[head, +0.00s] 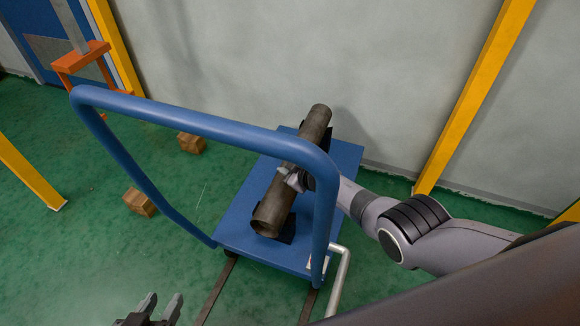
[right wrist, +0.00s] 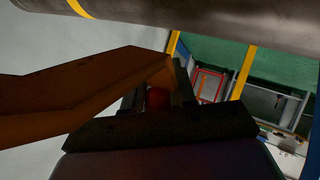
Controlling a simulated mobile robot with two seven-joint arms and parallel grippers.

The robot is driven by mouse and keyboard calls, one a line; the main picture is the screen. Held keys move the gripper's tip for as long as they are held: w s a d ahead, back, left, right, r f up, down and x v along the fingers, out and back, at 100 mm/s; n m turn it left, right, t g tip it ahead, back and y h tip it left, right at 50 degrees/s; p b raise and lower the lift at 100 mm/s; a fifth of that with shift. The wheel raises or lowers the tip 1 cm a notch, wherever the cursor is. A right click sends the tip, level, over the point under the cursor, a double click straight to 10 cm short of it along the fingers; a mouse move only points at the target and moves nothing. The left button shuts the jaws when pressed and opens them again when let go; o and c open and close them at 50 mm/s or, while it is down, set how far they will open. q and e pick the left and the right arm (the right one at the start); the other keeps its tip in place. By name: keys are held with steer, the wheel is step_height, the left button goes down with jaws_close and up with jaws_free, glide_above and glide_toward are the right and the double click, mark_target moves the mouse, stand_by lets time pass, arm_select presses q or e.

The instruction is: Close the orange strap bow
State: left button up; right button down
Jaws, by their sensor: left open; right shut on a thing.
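In the right wrist view an orange-brown angled bar (right wrist: 75,92), which looks like the orange strap bow, runs from the left to between my right fingertips (right wrist: 157,98). My right gripper is shut on its end. In the head view the right gripper (head: 291,178) is beside the dark pipe (head: 312,128), inside the cart handle; the bow cannot be made out there. The pipe also crosses the top of the right wrist view (right wrist: 200,18), apart from the fingers. My left gripper (head: 160,300) is open and empty at the bottom edge of the head view.
The pipe lies on dark supports on a blue cart (head: 237,219). Its tall blue handle (head: 200,122) arches in front of the pipe. Two wooden blocks (head: 191,143) (head: 139,202) lie on the green floor to the left. An orange frame (head: 82,58) stands at the upper left.

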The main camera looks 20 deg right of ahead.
arm_select(q)
steer(key=shift+w, duration=0.1)
arm_select(e)
steer(key=shift+w, duration=0.1)
stand_by(0.3)
arm_select(q)
steer(key=shift+a, duration=0.1)
arm_select(e)
steer(key=c, duration=0.9)
jaws_free()
arm_select(q)
steer(key=shift+r, duration=0.1)
